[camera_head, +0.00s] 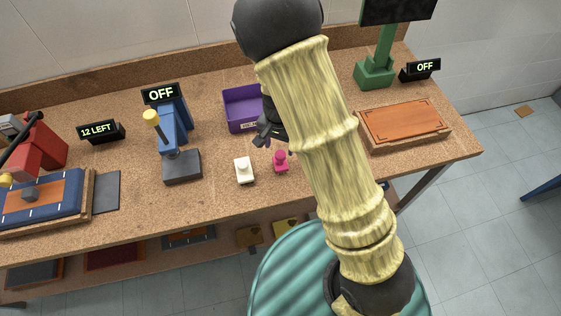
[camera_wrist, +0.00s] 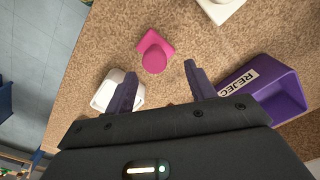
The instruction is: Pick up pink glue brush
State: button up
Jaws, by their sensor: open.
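The pink glue brush (camera_head: 281,161) stands on the speckled brown workbench (camera_head: 217,200), just left of my arm in the head view. In the wrist view the pink glue brush (camera_wrist: 154,52) shows a square base and a rounded knob, beyond my fingertips and roughly between them. My gripper (camera_wrist: 157,72) is open and empty, with its two dark fingers apart. In the head view my gripper (camera_head: 264,135) is partly hidden by my arm, behind the pink brush and by the purple bin.
A white knobbed block (camera_head: 244,171) stands left of the pink brush. The purple bin (camera_head: 240,108), labelled REJECT in the wrist view, is close to my gripper. A blue press with a yellow knob (camera_head: 172,135) stands left. A wooden board (camera_head: 402,122) lies right.

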aim_at(280, 154)
jog(key=f, duration=0.4)
jog(key=shift+s+d+f, duration=0.15)
jog(key=shift+s+f, duration=0.15)
jog(key=shift+s, duration=0.1)
jog(key=shift+f, duration=0.3)
jog(key=c, duration=1.1)
notch_tip(280, 154, up, 10)
jog(key=shift+r+p, duration=0.1)
jog(key=shift+p, duration=0.2)
